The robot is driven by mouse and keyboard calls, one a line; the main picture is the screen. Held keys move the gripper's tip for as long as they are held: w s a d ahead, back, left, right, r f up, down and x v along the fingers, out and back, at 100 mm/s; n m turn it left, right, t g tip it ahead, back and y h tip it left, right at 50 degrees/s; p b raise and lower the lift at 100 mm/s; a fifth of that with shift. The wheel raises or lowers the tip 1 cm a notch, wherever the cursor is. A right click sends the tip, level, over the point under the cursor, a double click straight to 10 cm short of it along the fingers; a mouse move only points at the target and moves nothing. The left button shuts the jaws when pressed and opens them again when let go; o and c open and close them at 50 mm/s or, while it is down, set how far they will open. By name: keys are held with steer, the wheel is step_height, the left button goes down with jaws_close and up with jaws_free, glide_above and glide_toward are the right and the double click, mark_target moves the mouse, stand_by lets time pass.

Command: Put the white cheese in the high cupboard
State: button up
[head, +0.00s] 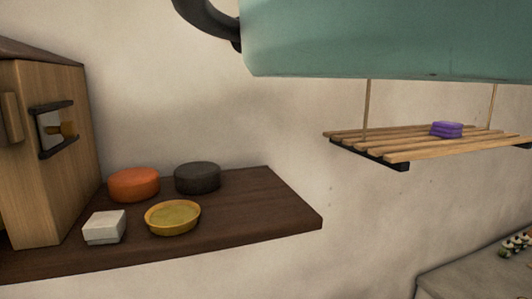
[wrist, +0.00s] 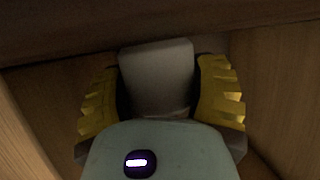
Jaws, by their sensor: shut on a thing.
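In the wrist view my gripper (wrist: 158,70) has its yellow ridged fingers shut on both sides of a pale, smooth block, the white cheese (wrist: 156,82). It is dim there, and the block's far end is hard to make out. Wooden walls (wrist: 274,85) and a dark wooden edge (wrist: 150,28) surround the gripper, like the inside of a cupboard. The head view does not clearly show my gripper or the block in it. I cannot tell from the head view which cupboard surrounds it.
A dark wooden shelf (head: 265,205) carries a wooden cabinet (head: 75,160), an orange round (head: 134,185), a dark round (head: 198,178), a yellow dish (head: 172,218) and a whitish box (head: 104,227). A hanging slatted rack (head: 375,148) holds a purple stack (head: 446,129).

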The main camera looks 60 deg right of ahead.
steer(key=shift+f, duration=0.1)
steer(key=o, duration=1.3)
